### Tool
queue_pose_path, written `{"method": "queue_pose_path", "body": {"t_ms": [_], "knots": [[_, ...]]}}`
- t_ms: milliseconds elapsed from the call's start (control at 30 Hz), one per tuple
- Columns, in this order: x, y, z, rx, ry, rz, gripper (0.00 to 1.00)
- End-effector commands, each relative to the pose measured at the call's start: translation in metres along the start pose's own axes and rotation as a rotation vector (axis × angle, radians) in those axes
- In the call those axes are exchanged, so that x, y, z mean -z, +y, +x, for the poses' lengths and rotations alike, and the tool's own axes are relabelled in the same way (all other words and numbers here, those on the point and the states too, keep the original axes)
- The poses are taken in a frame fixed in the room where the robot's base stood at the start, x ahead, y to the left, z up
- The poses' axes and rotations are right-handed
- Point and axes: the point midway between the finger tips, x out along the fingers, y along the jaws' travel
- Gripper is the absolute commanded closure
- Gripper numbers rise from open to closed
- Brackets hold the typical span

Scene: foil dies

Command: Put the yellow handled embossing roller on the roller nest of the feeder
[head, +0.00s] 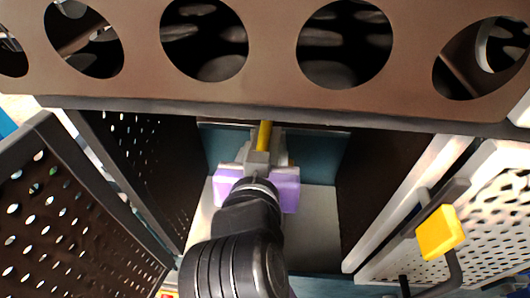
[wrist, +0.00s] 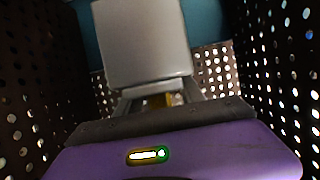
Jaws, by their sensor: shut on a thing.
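My gripper (head: 264,152), with its purple body, is shut on the yellow handled embossing roller, deep in a narrow bay. The yellow handle (head: 264,134) shows just beyond the fingers in the head view, pointing at the teal back wall. In the wrist view a small yellow part (wrist: 158,100) shows between the grey fingers. A pale grey block (wrist: 141,45) fills the upper middle there and hides much beyond it; I cannot tell whether it belongs to the roller. I cannot make out the roller nest.
Dark perforated walls (head: 150,165) close in on both sides of my arm. A brown panel with large oval holes (head: 270,85) crosses above the bay. The teal back wall (head: 325,158) is close ahead. A yellow block on a dark bent bar (head: 440,232) stands at the right.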

Motion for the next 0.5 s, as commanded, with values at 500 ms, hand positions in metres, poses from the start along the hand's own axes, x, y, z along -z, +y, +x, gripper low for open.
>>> {"method": "queue_pose_path", "body": {"t_ms": [500], "knots": [[-0.090, 0.001, 0.038, 0.000, 0.005, 0.000, 1.00]]}}
